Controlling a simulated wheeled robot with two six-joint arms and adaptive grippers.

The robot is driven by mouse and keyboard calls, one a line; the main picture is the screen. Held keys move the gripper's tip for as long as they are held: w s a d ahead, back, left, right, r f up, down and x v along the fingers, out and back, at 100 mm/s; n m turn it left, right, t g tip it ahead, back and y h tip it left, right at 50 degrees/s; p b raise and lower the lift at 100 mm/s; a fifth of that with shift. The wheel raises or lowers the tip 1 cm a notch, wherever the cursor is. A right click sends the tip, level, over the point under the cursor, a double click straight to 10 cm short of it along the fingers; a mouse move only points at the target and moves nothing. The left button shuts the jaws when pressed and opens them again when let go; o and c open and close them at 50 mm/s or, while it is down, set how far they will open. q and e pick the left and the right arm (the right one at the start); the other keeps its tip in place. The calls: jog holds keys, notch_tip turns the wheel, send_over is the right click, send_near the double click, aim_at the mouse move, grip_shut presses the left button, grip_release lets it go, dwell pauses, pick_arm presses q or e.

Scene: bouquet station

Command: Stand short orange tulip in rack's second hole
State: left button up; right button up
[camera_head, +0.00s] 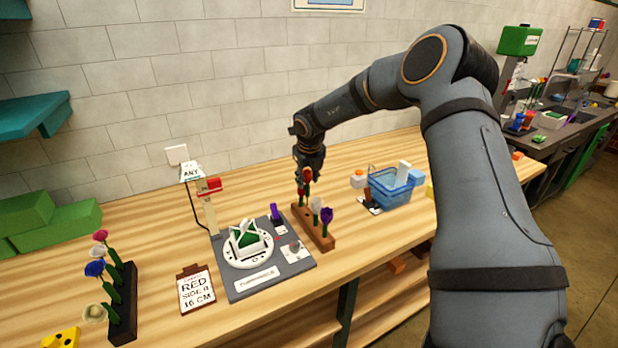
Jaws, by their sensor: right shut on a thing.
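My right gripper (308,170) is above the far end of a brown wooden rack (322,241), pointing down. It is shut on a short flower with a red-orange bloom (306,174), which looks like the tulip. The green stem hangs down over the rack's far end; whether its tip is in a hole is too small to tell. A white flower (317,205) and a purple flower (327,215) stand upright in the nearer part of this rack. The rack's holes cannot be made out. My left gripper is out of view.
A dark rack (124,310) at the left holds several flowers. A grey turntable station (242,285) lies left of the brown rack, with a sign card (196,290) beside it. A blue basket (392,190) stands to the right. The front bench strip is clear.

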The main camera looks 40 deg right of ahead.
aim_at(308, 192)
jog(key=shift+f, duration=0.45)
jog(key=shift+f, duration=0.9)
jog(key=shift+f+b, duration=0.1)
jog(key=shift+b, duration=0.8)
jog(key=shift+f+b, duration=0.75)
jog(key=shift+b, duration=1.35)
dwell(0.9)
jog(key=shift+f+b, duration=1)
jog(key=shift+b, duration=0.1)
dwell(1.7)
